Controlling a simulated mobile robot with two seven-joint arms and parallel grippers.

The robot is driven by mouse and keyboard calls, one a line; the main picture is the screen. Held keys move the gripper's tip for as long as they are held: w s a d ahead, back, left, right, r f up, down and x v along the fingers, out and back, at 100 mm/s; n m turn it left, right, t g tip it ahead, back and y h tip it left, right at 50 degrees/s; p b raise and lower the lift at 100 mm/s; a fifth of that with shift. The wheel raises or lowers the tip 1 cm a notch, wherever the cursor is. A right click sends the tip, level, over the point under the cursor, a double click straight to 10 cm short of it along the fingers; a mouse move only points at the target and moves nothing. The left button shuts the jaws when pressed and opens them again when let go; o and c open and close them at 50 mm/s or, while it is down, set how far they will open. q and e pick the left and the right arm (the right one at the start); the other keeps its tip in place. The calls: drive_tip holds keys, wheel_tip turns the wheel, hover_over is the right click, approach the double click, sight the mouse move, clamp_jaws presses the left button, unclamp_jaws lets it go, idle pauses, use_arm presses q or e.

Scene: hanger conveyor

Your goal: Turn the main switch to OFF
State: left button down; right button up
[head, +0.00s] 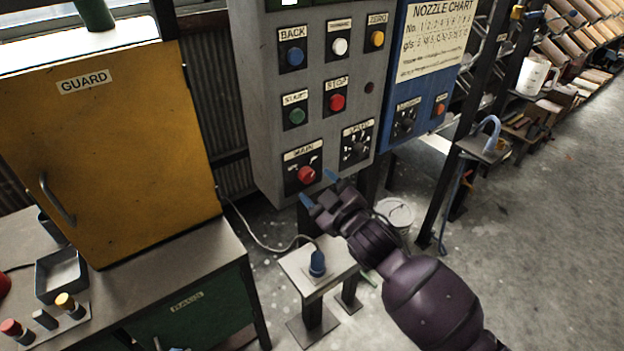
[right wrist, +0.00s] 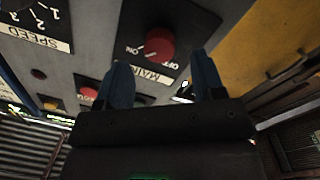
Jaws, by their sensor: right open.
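The main switch (head: 306,174) is a red round knob on a black plate labelled MAIN, low on the grey control panel (head: 262,110). In the right wrist view the red knob (right wrist: 159,44) lies just beyond and between the fingertips, with ON and OFF marks beside it. Its exact pointer setting is hard to tell. My right gripper (head: 319,188) is open and empty, with its blue fingertips just below and right of the knob, apparently apart from it. It also shows in the right wrist view (right wrist: 162,75). My left gripper is not in view.
A speed dial (head: 358,147) sits right of the main switch, with start (head: 297,116) and stop (head: 337,102) buttons above. A yellow guard door (head: 110,150) stands left. A small stand (head: 318,283) with a blue plug is below. A blue panel (head: 425,70) adjoins on the right.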

sight(309, 178)
drive_tip(key=shift+x, duration=1.65)
drive_tip(key=shift+c, duration=0.3)
drive_tip(key=c, duration=0.9)
drive_tip(key=shift+o, duration=0.2)
